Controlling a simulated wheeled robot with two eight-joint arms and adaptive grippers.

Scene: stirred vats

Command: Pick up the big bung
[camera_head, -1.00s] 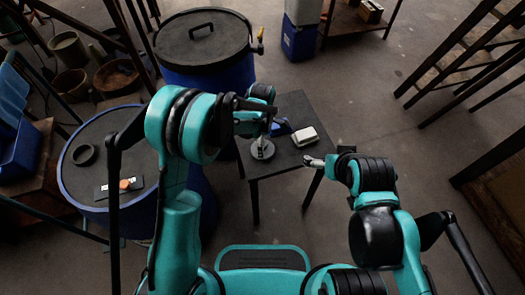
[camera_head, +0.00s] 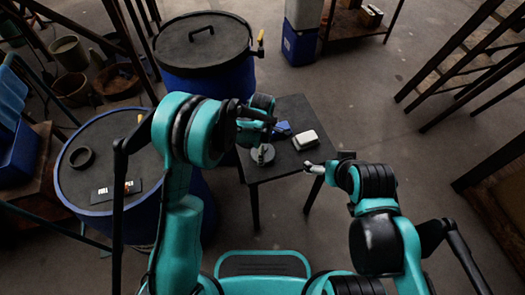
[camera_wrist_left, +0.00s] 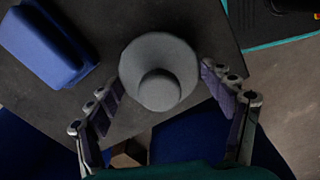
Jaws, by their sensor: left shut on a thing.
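The big bung (camera_head: 262,155) is a grey round disc with a knob on top, at the near left part of the small dark table (camera_head: 285,165). In the left wrist view the bung (camera_wrist_left: 160,65) sits between the fingers. My left gripper (camera_head: 263,144) is shut on it from above; the arm partly hides the grip in the head view. I cannot tell whether the bung touches the table. My right gripper (camera_head: 313,167) is beside the table's right edge, away from the bung; its jaw opening is too small to read.
A blue object (camera_head: 281,128) and a white block (camera_head: 305,140) lie on the table. A lidded blue vat (camera_head: 205,75) stands behind. Another vat (camera_head: 72,195) at left bears a dark ring (camera_head: 81,157) and a black-and-white card (camera_head: 112,191).

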